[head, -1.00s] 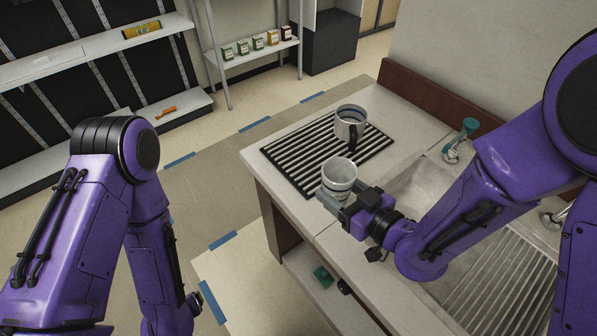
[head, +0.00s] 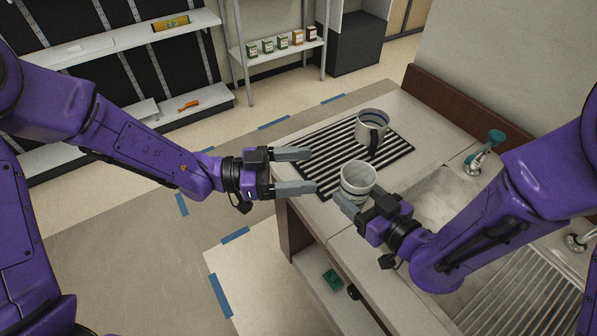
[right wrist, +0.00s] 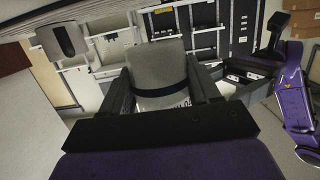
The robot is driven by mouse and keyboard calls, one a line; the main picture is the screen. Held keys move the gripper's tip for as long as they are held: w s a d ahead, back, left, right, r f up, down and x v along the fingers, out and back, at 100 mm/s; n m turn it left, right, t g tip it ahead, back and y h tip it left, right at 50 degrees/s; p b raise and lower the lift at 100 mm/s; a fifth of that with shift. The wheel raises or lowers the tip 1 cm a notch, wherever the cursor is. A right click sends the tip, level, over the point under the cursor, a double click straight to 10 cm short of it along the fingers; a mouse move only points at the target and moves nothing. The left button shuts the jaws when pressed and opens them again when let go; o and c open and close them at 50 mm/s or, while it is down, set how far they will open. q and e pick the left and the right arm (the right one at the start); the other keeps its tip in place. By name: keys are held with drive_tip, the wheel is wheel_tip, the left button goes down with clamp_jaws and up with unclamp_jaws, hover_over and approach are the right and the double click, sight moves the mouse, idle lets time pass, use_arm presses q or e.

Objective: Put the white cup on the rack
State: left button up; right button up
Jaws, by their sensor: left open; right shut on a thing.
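A white cup (head: 357,180) with dark bands is held in my right gripper (head: 357,202), whose fingers are shut on it. It looks upright, at the near edge of the black slatted rack (head: 322,143); I cannot tell whether it touches the rack. In the right wrist view the cup (right wrist: 158,62) fills the gap between the fingers. My left gripper (head: 309,171) is open and empty, its fingers pointing right toward the cup, a short way to its left. A second white mug (head: 370,122) with dark bands and a black handle stands at the rack's far right.
The rack lies on a pale counter (head: 412,112). A sink (head: 445,190) with a teal-handled tap (head: 487,148) is to the right. A shelf with small boxes (head: 282,43) is at the back. The rack's left part is clear.

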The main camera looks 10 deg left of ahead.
sight(374, 172)
use_arm(q)
drive_tip(key=shift+m+g, duration=0.4)
drive_tip(key=shift+m, duration=0.1)
drive_tip(key=d, duration=0.8)
drive_tip(key=w+d, duration=0.1)
drive_tip(key=d, duration=0.3)
drive_tip(key=c, duration=0.7)
use_arm(e)
drive_tip(key=o, duration=1.2)
